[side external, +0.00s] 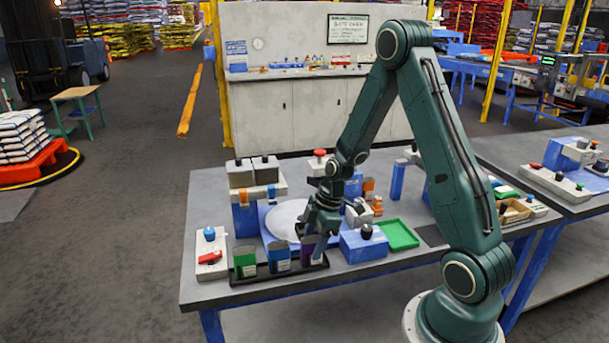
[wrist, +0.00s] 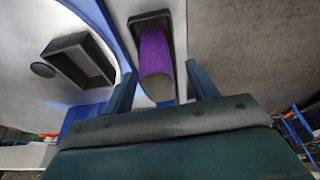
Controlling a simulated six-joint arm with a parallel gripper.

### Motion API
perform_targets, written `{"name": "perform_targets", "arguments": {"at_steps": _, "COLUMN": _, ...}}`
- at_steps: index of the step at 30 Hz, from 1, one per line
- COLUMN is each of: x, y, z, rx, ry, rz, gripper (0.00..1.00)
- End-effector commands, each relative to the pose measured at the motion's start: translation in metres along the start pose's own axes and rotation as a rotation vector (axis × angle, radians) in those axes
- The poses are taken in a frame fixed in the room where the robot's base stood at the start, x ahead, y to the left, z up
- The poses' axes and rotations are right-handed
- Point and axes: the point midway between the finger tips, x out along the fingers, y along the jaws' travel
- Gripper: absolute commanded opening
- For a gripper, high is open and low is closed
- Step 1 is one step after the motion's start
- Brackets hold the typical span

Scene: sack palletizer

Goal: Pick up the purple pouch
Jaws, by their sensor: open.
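The purple pouch (side external: 307,252) stands at the right end of a black rack (side external: 290,272) near the table's front edge, partly hidden by my gripper (side external: 320,228). In the wrist view the purple pouch (wrist: 155,50) sits in a dark holder, its pale end toward me. My gripper (wrist: 163,84) is open and empty, with one finger on each side of the pouch's line. The pouch lies just beyond the fingertips, apart from both.
A blue pouch (side external: 279,258) and a green pouch (side external: 245,264) stand left of the purple one. A blue block (side external: 364,246) with a dark knob is close on the right, with a green tray (side external: 398,235) beyond. A white round plate (side external: 287,220) lies behind.

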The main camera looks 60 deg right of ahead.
Motion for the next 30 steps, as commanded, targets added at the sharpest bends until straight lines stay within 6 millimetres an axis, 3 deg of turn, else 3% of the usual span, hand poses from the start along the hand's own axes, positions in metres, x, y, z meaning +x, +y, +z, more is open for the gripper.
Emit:
{"name": "perform_targets", "arguments": {"at_steps": 12, "x": 0.034, "y": 0.002, "z": 0.001, "rx": 0.0, "ry": 0.0, "rz": -0.001, "gripper": 0.58}}
{"name": "perform_targets", "arguments": {"at_steps": 29, "x": 0.035, "y": 0.002, "z": 0.0, "rx": 0.0, "ry": 0.0, "rz": 0.0, "gripper": 0.58}}
{"name": "perform_targets", "arguments": {"at_steps": 30, "x": 0.035, "y": 0.002, "z": 0.0, "rx": 0.0, "ry": 0.0, "rz": 0.0, "gripper": 0.5}}
